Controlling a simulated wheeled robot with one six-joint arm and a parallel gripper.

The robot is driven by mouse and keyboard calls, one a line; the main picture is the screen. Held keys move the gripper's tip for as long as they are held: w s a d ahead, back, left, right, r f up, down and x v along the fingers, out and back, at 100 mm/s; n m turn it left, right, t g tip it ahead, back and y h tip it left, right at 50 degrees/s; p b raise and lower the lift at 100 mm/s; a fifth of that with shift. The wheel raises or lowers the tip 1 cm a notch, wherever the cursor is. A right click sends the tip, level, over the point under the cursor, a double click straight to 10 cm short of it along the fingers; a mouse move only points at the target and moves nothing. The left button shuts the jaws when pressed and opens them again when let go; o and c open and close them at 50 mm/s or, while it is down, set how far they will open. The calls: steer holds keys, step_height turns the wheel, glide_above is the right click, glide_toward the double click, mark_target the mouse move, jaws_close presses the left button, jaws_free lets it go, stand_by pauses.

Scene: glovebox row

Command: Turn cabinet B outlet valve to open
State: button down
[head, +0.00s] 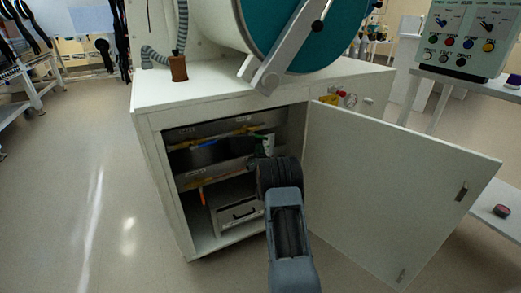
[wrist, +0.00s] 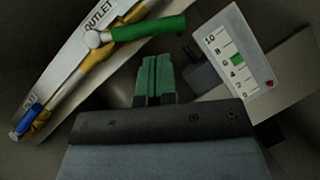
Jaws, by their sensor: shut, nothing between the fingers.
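In the wrist view, a valve with a green lever (wrist: 150,28) sits on a yellow pipe (wrist: 97,58) beside a plate (wrist: 68,38) marked OUTLET. The lever points right, at a slant to the pipe. My gripper (wrist: 155,60) has green fingers, shut and empty, just below the lever with a visible gap in the picture; depth is unclear. In the head view, my arm reaches into the open cabinet (head: 165,122), and my fingertips are hidden. No letter B is readable on the cabinet.
A blue-handled valve (wrist: 28,118) is further along the pipe. A white gauge card (wrist: 238,62) with a green mark stands right of my fingers. The cabinet door (head: 385,185) is open to the right; a drawer box (head: 237,213) sits low inside. Floor on the left is clear.

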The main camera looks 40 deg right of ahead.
steer(key=shift+w+d+r, duration=0.1)
steer(key=shift+d+r, duration=0.4)
steer(key=shift+r, duration=0.25)
steer(key=shift+d+r, duration=0.35)
steer(key=shift+d, duration=0.05)
stand_by(0.4)
steer(key=shift+d+r, duration=0.75)
steer(key=shift+r, duration=0.45)
steer(key=p, duration=0.2)
glide_toward(266, 138)
step_height(266, 138, down, 3)
steer(key=s+d, duration=0.1)
steer(key=d, duration=0.1)
steer(key=shift+s+a+f, duration=0.1)
steer(key=shift+s+f, duration=0.4)
steer(key=shift+s, duration=0.15)
